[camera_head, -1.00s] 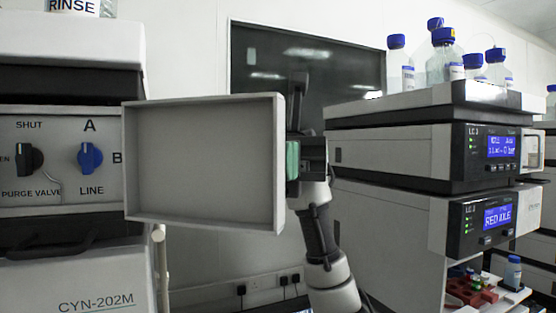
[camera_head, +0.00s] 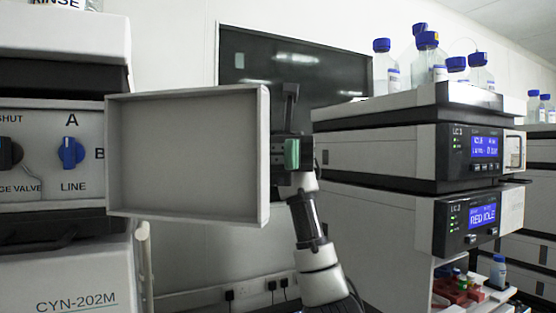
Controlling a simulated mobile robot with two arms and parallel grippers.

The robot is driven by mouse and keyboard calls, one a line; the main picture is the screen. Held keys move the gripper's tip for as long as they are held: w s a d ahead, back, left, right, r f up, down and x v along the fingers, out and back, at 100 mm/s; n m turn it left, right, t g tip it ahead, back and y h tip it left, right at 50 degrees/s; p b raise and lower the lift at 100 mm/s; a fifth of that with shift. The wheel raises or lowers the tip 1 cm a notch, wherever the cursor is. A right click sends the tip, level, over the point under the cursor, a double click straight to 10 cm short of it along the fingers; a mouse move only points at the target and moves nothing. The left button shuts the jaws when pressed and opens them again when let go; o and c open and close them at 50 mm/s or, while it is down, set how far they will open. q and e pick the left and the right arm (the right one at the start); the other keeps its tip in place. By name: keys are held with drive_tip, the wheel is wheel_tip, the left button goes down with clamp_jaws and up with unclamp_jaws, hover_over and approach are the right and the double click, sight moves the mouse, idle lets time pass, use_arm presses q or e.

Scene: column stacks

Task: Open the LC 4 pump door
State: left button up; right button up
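The pump door (camera_head: 188,155) is a grey, shallow, box-like panel that stands swung out from the left instrument, its hollow inner side facing me. Its left edge lies over the right side of that instrument's front, where the dark blue A/B line knob (camera_head: 72,152) and the purge valve knob (camera_head: 9,153) are exposed. No LC 4 label can be read. My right gripper (camera_head: 288,152) is just right of the door's free edge, with a green pad showing. The door partly hides it, so I cannot tell whether its fingers touch the door or how wide they are. My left gripper is out of view.
A stack of instruments with lit displays (camera_head: 484,146) stands at the right, blue-capped bottles (camera_head: 425,58) on top. A tray of red racks and small bottles (camera_head: 458,292) is below. A dark wall panel (camera_head: 245,60) and sockets (camera_head: 229,294) are behind.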

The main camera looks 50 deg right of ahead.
drive_tip(key=shift+v, duration=1.65)
